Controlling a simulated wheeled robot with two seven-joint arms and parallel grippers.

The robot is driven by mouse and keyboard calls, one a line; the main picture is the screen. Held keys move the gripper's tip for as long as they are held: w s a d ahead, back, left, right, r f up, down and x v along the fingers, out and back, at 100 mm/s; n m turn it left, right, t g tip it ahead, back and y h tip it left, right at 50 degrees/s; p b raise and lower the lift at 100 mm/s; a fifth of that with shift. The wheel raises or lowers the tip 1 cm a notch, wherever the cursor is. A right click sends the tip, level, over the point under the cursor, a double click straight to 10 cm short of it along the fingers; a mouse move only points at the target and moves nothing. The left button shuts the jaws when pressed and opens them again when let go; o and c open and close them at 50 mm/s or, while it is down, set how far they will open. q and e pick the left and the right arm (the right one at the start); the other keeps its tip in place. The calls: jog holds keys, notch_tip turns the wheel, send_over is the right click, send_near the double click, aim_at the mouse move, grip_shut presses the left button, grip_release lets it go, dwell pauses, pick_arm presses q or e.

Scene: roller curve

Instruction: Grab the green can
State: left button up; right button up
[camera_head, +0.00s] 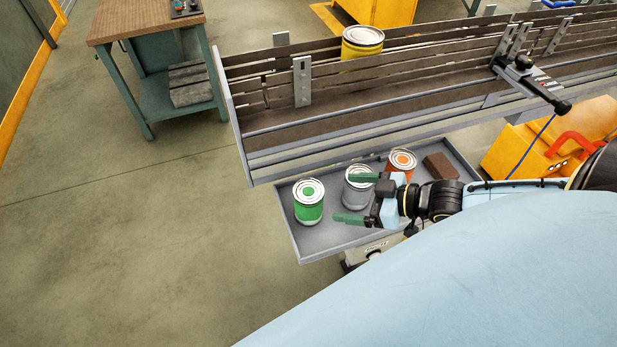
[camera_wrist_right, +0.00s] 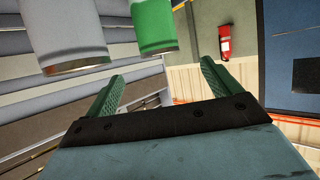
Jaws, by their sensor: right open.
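The green can (camera_head: 308,202) stands upright at the left end of a grey tray (camera_head: 335,238) in the head view. In the right wrist view the green can (camera_wrist_right: 153,25) shows at the top, beyond my fingers and partly cut off. My right gripper (camera_head: 352,199) is open, its green fingers pointing left toward the green can, apart from it. A grey can (camera_head: 357,188) stands beside the upper finger and is partly covered by it; it also shows at the top left of the right wrist view (camera_wrist_right: 70,35). My left gripper is not in view.
An orange-labelled can (camera_head: 401,165) and a brown block (camera_head: 441,166) are also in the tray. A roller conveyor (camera_head: 400,110) with rails runs behind it, carrying a yellow can (camera_head: 361,42). A workbench (camera_head: 140,20) stands at upper left. Floor left of the tray is clear.

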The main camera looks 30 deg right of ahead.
aim_at(302, 191)
jog(key=b+x, duration=0.5)
jog(key=x, duration=0.2)
jog(key=shift+w+d+r, duration=0.15)
jog(key=shift+w, duration=0.05)
jog(key=shift+w+a+b, duration=0.3)
jog(key=shift+w+b, duration=0.1)
jog(key=shift+b, duration=0.2)
jog(key=b+x, duration=0.4)
jog(key=b, duration=0.1)
jog(key=shift+a+f, duration=0.15)
jog(key=shift+f, duration=0.15)
jog(key=shift+w+a, duration=0.25)
jog(key=shift+w, duration=0.1)
jog(key=c, duration=1.1)
